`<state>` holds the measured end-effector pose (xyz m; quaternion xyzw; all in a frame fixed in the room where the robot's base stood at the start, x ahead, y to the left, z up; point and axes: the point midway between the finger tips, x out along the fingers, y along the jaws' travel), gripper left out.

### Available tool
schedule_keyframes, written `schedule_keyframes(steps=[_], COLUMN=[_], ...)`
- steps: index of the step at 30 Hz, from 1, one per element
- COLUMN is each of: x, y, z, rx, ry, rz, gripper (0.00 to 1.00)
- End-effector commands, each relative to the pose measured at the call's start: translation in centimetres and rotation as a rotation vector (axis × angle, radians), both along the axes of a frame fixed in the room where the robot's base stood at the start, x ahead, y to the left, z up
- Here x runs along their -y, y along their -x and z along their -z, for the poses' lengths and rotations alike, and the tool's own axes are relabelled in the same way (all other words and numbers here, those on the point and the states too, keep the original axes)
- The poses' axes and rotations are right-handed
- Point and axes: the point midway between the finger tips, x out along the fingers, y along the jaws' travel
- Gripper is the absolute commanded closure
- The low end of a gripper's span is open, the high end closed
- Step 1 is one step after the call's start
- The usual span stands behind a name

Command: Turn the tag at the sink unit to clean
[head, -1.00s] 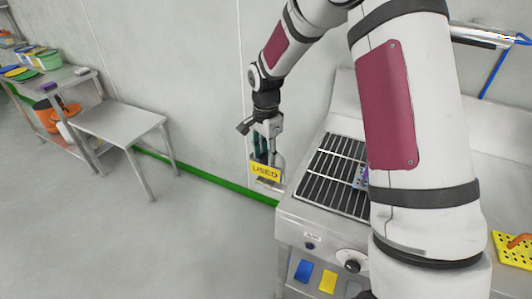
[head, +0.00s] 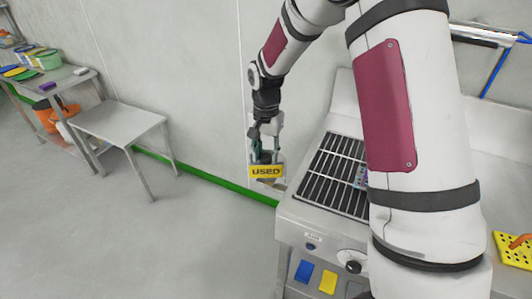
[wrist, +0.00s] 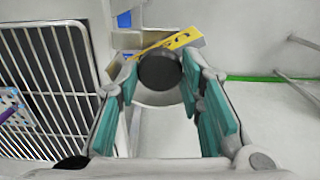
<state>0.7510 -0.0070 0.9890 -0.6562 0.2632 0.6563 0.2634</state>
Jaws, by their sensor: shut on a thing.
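The yellow tag (head: 266,171) faces the head camera and reads "USED". It hangs at the left end of the sink unit (head: 300,222), in front of the wall. In the wrist view the tag (wrist: 178,41) shows edge-on, tilted, just beyond the fingertips. My gripper (head: 266,157) is right above and behind the tag in the head view. In the wrist view my gripper (wrist: 160,76) has its teal-padded fingers on both sides of a dark round knob (wrist: 160,71), shut on it. The tag's other face is hidden.
A slatted drain grid (head: 335,175) lies on the unit's top, right of my gripper. Blue and yellow cloths (head: 328,282) hang on its front below a dial (head: 352,266). A bare steel table (head: 118,121) stands left. The floor between is clear.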

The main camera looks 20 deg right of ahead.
Motion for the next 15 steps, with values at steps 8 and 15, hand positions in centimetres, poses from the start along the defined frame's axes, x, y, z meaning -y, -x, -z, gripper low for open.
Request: schedule_keyframes(steps=[8, 15], x=[-0.05, -0.02], y=[-0.05, -0.05], z=[-0.01, -0.01], rx=[0.001, 0.001], ry=[0.000, 0.001], rz=[-0.261, -0.489], gripper=[0.94, 0.94])
